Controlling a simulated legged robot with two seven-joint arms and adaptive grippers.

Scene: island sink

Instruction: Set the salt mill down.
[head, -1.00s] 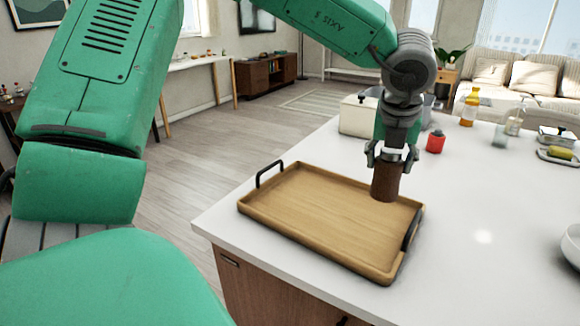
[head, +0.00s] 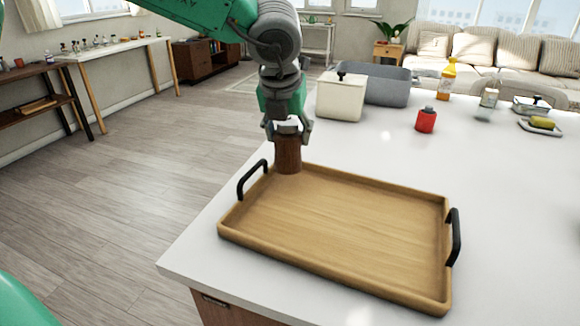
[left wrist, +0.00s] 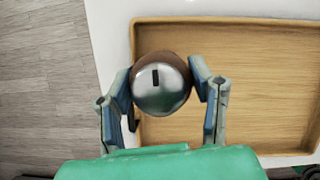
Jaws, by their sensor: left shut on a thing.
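The salt mill (head: 288,157) is a dark brown cylinder with a round metal top, which shows in the left wrist view (left wrist: 160,90). It is upright at the far left corner of the wooden tray (head: 340,225), beside the tray's left handle. I cannot tell whether its base touches the tray or hangs just above it. My left gripper (head: 287,130) is shut on the mill's upper part from above. In the left wrist view its fingers (left wrist: 163,92) flank the metal top. My right gripper is not in view.
The tray lies on a white island counter (head: 505,190). A cream canister (head: 341,97) and a grey sink or basin (head: 388,86) stand behind it. A red bottle (head: 426,120), a yellow bottle (head: 447,80) and a dish with a sponge (head: 541,124) are farther right. The tray floor is clear.

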